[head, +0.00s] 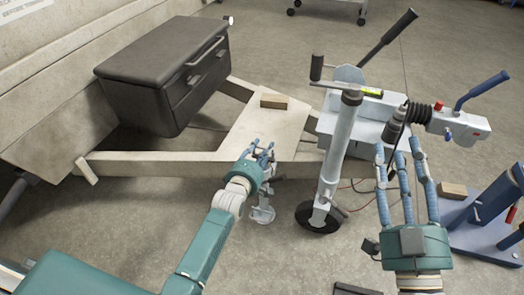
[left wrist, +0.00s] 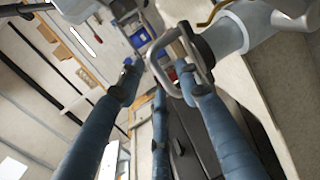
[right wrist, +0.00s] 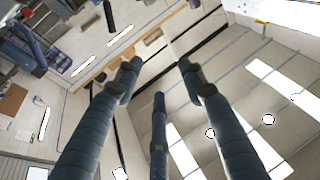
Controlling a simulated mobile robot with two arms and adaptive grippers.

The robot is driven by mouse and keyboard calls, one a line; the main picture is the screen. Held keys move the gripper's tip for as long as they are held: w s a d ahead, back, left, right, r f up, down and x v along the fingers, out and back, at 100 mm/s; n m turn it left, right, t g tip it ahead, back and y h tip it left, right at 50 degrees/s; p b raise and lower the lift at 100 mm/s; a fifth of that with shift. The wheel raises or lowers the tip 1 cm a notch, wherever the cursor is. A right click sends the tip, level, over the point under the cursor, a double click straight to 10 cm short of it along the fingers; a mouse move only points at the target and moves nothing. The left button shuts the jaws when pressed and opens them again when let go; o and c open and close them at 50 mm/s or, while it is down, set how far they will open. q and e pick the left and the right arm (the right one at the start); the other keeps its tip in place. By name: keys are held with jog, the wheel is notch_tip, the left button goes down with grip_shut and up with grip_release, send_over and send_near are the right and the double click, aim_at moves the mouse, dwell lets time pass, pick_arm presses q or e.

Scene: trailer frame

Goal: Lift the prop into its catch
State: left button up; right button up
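The prop (head: 262,212) is a pale post with a round foot under the trailer frame (head: 150,168). Its upper part is hidden in the head view. My left gripper (head: 262,152) is beside the frame beam, just above the foot. Its fingers are spread in the left wrist view (left wrist: 158,78). A metal loop (left wrist: 203,62) with a pale cylinder (left wrist: 228,36) lies close to its right finger; I cannot tell if they touch. My right gripper (head: 398,147) is open, fingers up, before the coupling; its wrist view (right wrist: 158,78) shows nothing held. I cannot make out the catch for certain.
A jockey wheel post (head: 340,140) stands right of the prop. The coupling (head: 460,122) has a blue-handled lever. A dark toolbox (head: 155,85) sits on the frame at left, and a wooden block (head: 274,101) behind. A blue stand (head: 485,225) is at right.

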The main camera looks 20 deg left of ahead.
pick_arm(q)
grip_shut()
dwell(0.3)
